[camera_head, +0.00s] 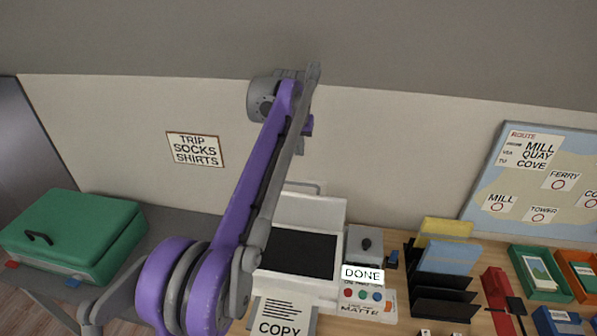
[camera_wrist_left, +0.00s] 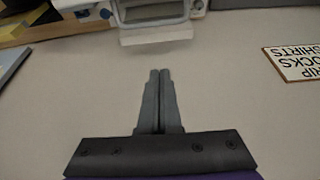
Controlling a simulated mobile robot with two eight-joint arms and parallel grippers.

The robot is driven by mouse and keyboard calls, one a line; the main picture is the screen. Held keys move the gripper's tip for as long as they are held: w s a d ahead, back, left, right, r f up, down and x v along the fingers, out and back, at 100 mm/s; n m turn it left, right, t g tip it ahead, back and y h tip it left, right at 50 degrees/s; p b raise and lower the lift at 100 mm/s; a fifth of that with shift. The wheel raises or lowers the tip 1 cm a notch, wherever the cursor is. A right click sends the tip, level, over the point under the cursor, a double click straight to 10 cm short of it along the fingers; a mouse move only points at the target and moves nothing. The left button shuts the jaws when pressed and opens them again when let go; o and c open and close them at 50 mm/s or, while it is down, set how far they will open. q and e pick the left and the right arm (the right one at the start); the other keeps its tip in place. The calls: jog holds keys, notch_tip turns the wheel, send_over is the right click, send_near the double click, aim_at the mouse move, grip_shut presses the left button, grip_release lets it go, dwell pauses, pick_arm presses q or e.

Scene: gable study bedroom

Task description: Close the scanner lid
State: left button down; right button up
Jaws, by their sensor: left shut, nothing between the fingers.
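The scanner (camera_head: 300,254) is a white box with a dark glass bed on the desk, partly hidden behind my left arm. Its white lid (camera_head: 322,210) stands raised at the back, with a grey handle bar along its top edge. The lid's edge and handle also show upside down at the top of the left wrist view (camera_wrist_left: 156,36). My left gripper (camera_head: 300,147) is above the lid, near the wall, and mostly hidden by the arm. In the left wrist view its fingers (camera_wrist_left: 159,75) are together and empty, apart from the lid. My right gripper is not in view.
A COPY sheet (camera_head: 281,315) lies in front of the scanner. A button panel marked DONE (camera_head: 362,273) and a file rack (camera_head: 443,295) stand to the right. A green case (camera_head: 75,230) sits at left. The wall sign (camera_head: 195,149) hangs left of the arm.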

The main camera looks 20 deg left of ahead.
pick_arm(q)
jog(key=x, duration=0.9)
jog(key=shift+w+f+b, duration=0.2)
jog(key=shift+f+b, duration=0.15)
jog(key=shift+s+f, duration=0.15)
jog(key=shift+s, duration=0.15)
jog(key=s, duration=0.3)
jog(key=shift+d, duration=0.4)
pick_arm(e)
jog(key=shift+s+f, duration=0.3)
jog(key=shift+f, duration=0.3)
pick_arm(q)
jog(key=shift+s, duration=0.2)
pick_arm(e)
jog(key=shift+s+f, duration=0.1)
